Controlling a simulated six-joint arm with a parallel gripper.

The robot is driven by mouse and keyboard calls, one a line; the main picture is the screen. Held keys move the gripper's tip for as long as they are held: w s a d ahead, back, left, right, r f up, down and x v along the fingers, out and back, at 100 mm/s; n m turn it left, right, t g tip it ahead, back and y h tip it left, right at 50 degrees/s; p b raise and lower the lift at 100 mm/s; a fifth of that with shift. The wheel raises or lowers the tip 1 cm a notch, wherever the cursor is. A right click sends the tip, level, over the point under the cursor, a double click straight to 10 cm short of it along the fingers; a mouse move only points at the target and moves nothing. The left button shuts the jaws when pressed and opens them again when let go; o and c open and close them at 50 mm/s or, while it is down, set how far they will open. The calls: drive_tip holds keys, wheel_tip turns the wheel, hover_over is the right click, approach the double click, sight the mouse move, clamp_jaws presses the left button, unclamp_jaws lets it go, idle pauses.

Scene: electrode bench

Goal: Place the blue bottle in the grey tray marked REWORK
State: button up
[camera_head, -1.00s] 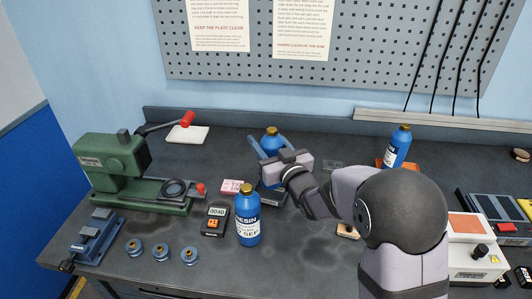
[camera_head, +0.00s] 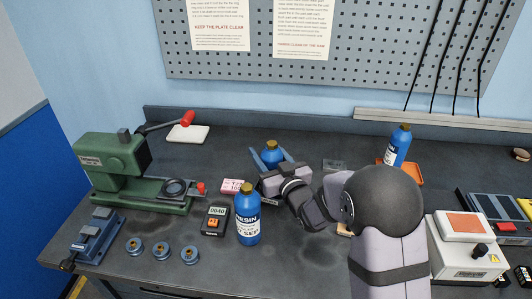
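A blue bottle (camera_head: 271,154) with a gold cap stands upright between the two blue-grey fingers of my gripper (camera_head: 271,158). The gripper is closed around it, and its body hides the bottle's lower part. A dark grey, low object (camera_head: 268,200) shows under and in front of the gripper; it is mostly hidden, and I cannot read any REWORK marking or tell if it is the tray. A second blue bottle (camera_head: 247,222), with a RESIN label, stands at the front. A third blue bottle (camera_head: 398,146) stands at the orange tray (camera_head: 412,174) on the right.
A pink-and-white box (camera_head: 232,186) and a meter (camera_head: 214,221) lie left of the gripper. A green press (camera_head: 115,165) stands at the left, with several small round parts (camera_head: 161,250) in front. A white device (camera_head: 462,256) is at the right. The bench's back middle is clear.

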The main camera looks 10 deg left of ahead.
drive_tip(key=o, duration=0.4)
drive_tip(key=shift+r, duration=0.2)
drive_tip(key=b+v, duration=0.2)
drive_tip(key=v, duration=1)
drive_tip(key=shift+s, duration=0.1)
